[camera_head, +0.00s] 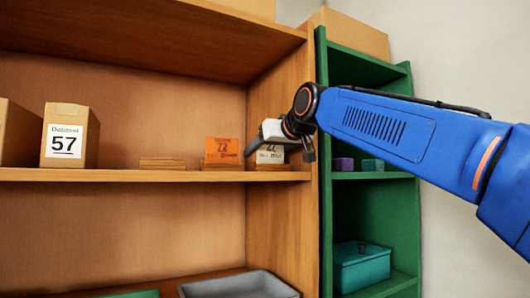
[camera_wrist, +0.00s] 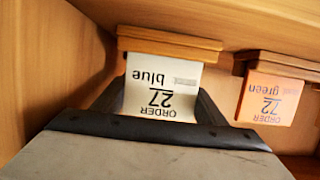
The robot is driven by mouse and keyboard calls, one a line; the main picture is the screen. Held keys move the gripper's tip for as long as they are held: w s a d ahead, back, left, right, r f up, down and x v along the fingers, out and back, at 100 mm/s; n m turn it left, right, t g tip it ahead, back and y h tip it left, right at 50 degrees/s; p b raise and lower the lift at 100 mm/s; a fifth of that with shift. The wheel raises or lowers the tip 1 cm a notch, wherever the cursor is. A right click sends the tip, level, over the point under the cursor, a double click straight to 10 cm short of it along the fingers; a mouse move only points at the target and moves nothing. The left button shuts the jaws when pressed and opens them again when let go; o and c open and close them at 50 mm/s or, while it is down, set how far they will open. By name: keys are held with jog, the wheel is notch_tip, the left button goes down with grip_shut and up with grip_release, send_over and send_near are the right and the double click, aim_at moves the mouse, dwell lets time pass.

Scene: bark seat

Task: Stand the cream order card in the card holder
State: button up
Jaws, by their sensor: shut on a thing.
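The cream order card (camera_wrist: 160,82), printed "ORDER 27 blue", appears upside down in the wrist view. My gripper (camera_wrist: 155,105) is shut on it, one finger at each side. The card's lower edge meets a wooden card holder (camera_wrist: 172,45); I cannot tell whether it is seated in the slot or just in front. In the head view my gripper (camera_head: 281,148) is at the right end of the shelf, partly covering the cream card (camera_head: 271,155). The holder (camera_head: 268,167) shows below it. The card looks about upright.
An orange card (camera_head: 222,150) stands in a neighbouring holder to the left; it reads "72 green" in the wrist view (camera_wrist: 270,97). An empty-looking wooden holder (camera_head: 162,163) is further left. A box marked 57 (camera_head: 70,135) stands beyond. The cabinet's side wall (camera_head: 280,220) is close on the right.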

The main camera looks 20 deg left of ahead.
jog(key=shift+f, duration=0.35)
dwell(0.5)
jog(key=o, duration=1.7)
jog(key=shift+r, duration=0.1)
notch_tip(320, 180, up, 7)
jog(key=shift+s+d, duration=0.1)
dwell(0.5)
